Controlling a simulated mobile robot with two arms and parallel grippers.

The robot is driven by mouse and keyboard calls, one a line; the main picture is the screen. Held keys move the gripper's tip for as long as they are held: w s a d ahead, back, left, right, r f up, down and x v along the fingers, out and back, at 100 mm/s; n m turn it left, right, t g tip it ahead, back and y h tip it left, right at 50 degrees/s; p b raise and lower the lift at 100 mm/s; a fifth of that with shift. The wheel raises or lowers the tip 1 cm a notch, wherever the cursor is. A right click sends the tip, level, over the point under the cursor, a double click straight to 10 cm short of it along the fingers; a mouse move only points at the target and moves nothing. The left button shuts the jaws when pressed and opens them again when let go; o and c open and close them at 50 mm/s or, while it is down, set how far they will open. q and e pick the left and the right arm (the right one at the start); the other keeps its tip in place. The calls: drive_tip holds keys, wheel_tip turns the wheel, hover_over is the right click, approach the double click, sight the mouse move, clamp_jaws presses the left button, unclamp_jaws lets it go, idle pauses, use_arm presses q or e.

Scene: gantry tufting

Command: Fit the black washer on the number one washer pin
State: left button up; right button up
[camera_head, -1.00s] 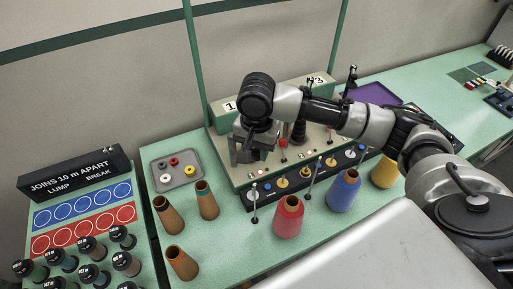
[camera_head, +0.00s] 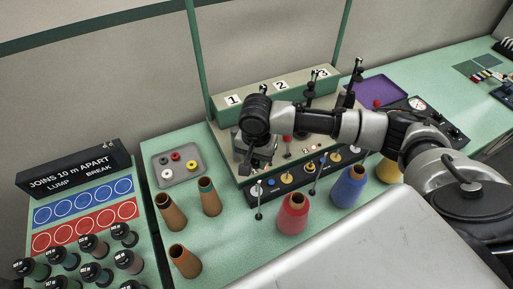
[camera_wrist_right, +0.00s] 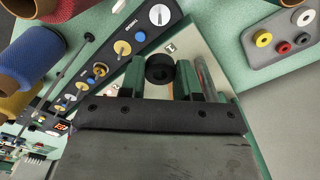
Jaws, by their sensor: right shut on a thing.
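My right gripper (camera_head: 248,162) hangs over the left part of the green machine (camera_head: 224,172), below the number 1 label (camera_head: 233,99). In the right wrist view the gripper (camera_wrist_right: 160,82) is shut on the black washer (camera_wrist_right: 160,68), a thick ring held between two green-grey fingers. A grey metal rod (camera_wrist_right: 206,76) shows just beside the fingers. I cannot tell whether it is the number one washer pin, or whether the washer touches any pin. In the head view the gripper and wrist hide the washer and the area under it. My left gripper is not in view.
A grey tray (camera_head: 181,181) with several washers lies left of the machine. Brown cones (camera_head: 171,212) and red (camera_head: 293,213) and blue (camera_head: 349,187) yarn cones stand in front. A black knob panel (camera_head: 273,187) with upright rods lines the machine's front edge.

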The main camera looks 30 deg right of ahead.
wheel_tip(320, 180, down, 6)
drive_tip(key=b, duration=0.4)
drive_tip(key=shift+b, duration=0.3)
drive_tip(key=shift+f+b, duration=3.15)
drive_tip(key=shift+b, duration=1.2)
drive_tip(key=shift+f, duration=0.35)
drive_tip(key=shift+f+p, duration=0.25)
drive_tip(key=shift+p, duration=0.05)
drive_tip(key=shift+f, duration=0.8)
drive_tip(key=o, duration=1)
